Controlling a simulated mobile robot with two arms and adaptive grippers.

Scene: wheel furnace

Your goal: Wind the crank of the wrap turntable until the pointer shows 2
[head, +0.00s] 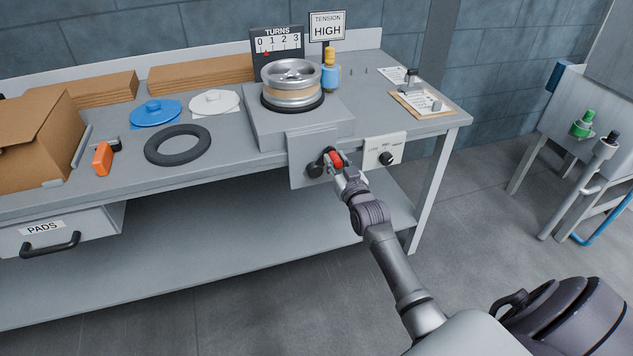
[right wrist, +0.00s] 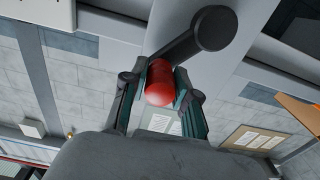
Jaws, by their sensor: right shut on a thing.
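The wrap turntable (head: 265,132) stands on the bench with a metal wheel (head: 291,82) on top. Its crank has a dark arm (head: 316,168) and a red knob (head: 335,159) on the front plate. My right gripper (head: 338,164) is shut on the red knob, at the right of the crank's hub. In the right wrist view the red knob (right wrist: 160,84) sits between the two fingers, with the crank arm (right wrist: 190,38) behind it. The TURNS board (head: 278,42) reads 0 to 3; its red pointer (head: 266,53) is between 0 and 1, nearer 1. My left gripper is not in view.
A sign (head: 327,25) reads TENSION HIGH. A dial box (head: 384,152) hangs at the bench front, close right of my gripper. A blue-and-yellow bottle (head: 330,74) stands behind. A black ring (head: 178,144), lids and a cardboard box (head: 38,145) lie left. Floor in front is clear.

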